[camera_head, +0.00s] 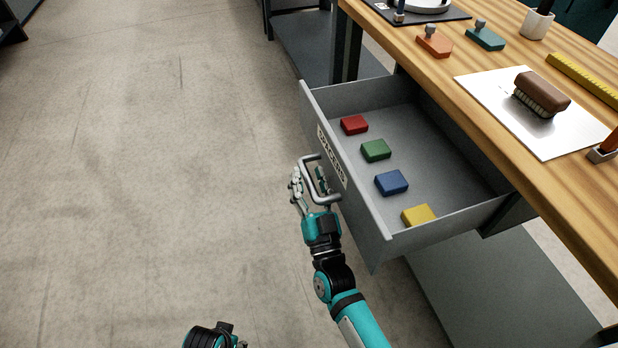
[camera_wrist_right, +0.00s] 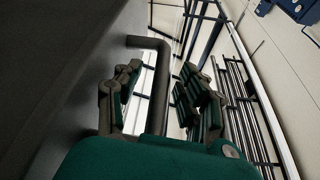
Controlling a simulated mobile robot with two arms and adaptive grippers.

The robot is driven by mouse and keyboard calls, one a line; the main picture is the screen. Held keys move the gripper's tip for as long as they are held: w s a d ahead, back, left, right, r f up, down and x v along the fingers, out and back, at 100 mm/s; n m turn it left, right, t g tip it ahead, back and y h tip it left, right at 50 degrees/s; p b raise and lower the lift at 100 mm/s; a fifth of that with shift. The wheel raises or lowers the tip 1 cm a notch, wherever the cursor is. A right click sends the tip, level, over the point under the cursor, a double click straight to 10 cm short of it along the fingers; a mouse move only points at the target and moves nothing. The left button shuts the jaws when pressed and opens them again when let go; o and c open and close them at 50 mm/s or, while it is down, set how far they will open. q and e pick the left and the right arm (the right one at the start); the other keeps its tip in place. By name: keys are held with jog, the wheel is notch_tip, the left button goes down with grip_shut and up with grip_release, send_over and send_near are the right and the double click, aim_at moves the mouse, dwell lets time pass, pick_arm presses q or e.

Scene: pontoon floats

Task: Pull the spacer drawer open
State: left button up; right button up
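The grey spacer drawer (camera_head: 375,220) stands pulled well out from under the wooden workbench in the head view. A printed label (camera_head: 331,157) is on its front, partly covered by the handle and gripper. My right gripper (camera_head: 312,182) is at the bar handle (camera_head: 311,160) on the drawer front. In the right wrist view, the handle (camera_wrist_right: 156,85) runs between the two fingers of the right gripper (camera_wrist_right: 160,98), with gaps showing beside the bar, so the fingers look open around it. Part of my left arm shows at the bottom edge; its fingers cannot be made out.
Inside the drawer lie a red block (camera_head: 354,125), a green block (camera_head: 376,150), a blue block (camera_head: 391,183) and a yellow block (camera_head: 419,215). The workbench (camera_head: 440,75) holds a brush (camera_head: 541,92) on a metal plate (camera_head: 500,85). The floor (camera_head: 150,150) left of the drawer is clear.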

jog(key=shift+s+d+f, duration=0.1)
jog(key=shift+s, duration=0.1)
jog(key=v, duration=1.1)
jog(key=shift+s, duration=0.25)
jog(key=shift+f, duration=0.1)
